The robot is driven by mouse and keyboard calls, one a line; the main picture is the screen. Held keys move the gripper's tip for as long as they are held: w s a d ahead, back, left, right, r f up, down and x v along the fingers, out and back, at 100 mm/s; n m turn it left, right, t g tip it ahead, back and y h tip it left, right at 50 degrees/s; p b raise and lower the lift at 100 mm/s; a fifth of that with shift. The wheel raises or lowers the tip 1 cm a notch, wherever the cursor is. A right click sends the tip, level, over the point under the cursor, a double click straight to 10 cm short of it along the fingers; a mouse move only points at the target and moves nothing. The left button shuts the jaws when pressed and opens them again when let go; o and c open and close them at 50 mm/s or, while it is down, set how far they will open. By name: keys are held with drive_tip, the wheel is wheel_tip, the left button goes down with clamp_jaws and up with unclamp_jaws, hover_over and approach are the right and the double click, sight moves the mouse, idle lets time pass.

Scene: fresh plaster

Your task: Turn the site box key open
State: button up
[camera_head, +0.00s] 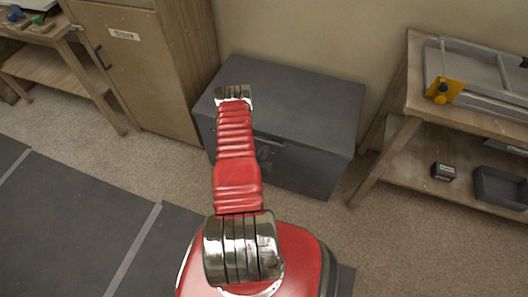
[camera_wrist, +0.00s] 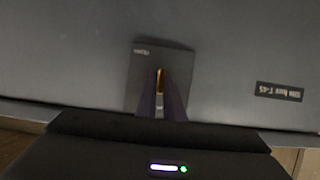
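The site box (camera_head: 300,100) is a large dark grey chest on the floor against the wall, its lid down. My red arm hides part of its left side and front. In the wrist view the box's grey face (camera_wrist: 70,60) fills most of the picture, with a darker lock plate (camera_wrist: 144,62) in the middle. The brass-coloured key (camera_wrist: 160,76) shows as a narrow upright strip at the plate. My gripper (camera_wrist: 161,92) has its two dark fingers close on either side of the key, with only a narrow gap. The key's lower part is hidden between the fingers.
A wooden cabinet (camera_head: 125,60) stands close left of the box. A workbench (camera_head: 415,105) on the right bears a tool with a yellow part (camera_head: 445,91); a small black box (camera_head: 443,171) and dark tray (camera_head: 500,187) sit on its lower shelf.

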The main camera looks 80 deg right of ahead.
clamp_jaws()
drive_tip(key=shift+a, duration=0.15)
drive_tip(key=shift+m, duration=0.4)
drive_tip(key=shift+s+f+m+t+h, duration=0.3)
drive_tip(key=shift+m+t+h, duration=0.75)
drive_tip(key=shift+m, duration=2.1)
drive_tip(key=shift+s+f+m+t+h, duration=0.25)
drive_tip(key=shift+m+t+h, duration=0.75)
drive_tip(key=shift+m, duration=2.2)
drive_tip(key=shift+s+f+m+t+h, duration=0.1)
drive_tip(key=shift+f+m+t+h, duration=0.65)
drive_tip(key=shift+m, duration=2.4)
drive_tip(key=shift+r+h, duration=0.3)
